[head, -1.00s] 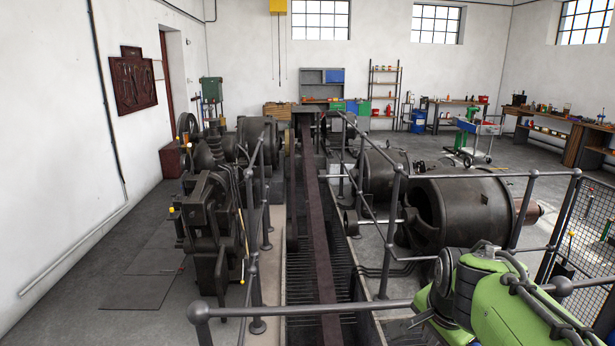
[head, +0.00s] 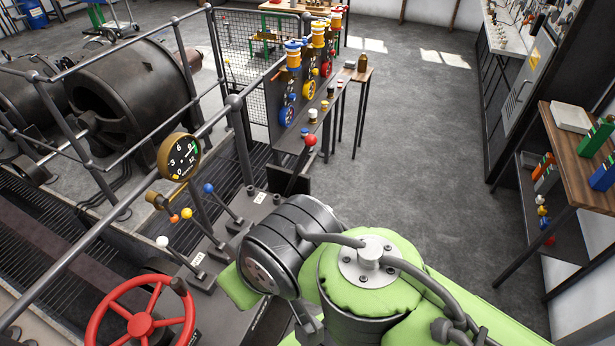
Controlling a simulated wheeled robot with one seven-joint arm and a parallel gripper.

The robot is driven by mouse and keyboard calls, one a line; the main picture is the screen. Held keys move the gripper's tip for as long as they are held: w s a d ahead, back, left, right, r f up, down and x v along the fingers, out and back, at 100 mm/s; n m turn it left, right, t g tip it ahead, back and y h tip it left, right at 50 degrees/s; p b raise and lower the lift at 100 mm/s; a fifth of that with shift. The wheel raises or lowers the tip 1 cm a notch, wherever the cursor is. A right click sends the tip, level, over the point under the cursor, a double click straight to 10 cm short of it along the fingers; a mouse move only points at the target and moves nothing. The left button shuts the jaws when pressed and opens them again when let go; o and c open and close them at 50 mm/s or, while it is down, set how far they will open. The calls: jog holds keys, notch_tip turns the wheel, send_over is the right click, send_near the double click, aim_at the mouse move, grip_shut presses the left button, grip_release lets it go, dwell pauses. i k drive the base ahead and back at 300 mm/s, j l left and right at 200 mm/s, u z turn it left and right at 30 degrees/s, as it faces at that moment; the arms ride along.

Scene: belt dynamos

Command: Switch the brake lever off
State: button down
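Several levers stand on a dark control console (head: 222,262) in the head view. They are a white-knobbed lever (head: 162,241), a yellow-knobbed lever (head: 187,213), a blue-knobbed lever (head: 208,188) and a longer red-knobbed lever (head: 310,140). All lean at a slant. The white labels by them are too small to read, so I cannot tell which one is the brake lever. My green arm with its dark joint covers the console's right and lower part. My gripper cannot be made out.
A red handwheel (head: 140,318) stands at lower left, below a round gauge (head: 180,157). Railings (head: 110,217) run in front of big dark dynamos (head: 130,85). A shelved workbench (head: 580,180) stands at right. Grey floor (head: 430,160) is open in the middle.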

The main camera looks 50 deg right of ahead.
aim_at(310, 140)
jog(key=z, duration=1.35)
jog(key=i+l+u, duration=0.15)
jog(key=u, duration=0.3)
jog(key=l+u, duration=0.4)
jog(key=i+l+u, duration=0.1)
jog(key=l+u, duration=0.35)
jog(key=j, duration=0.1)
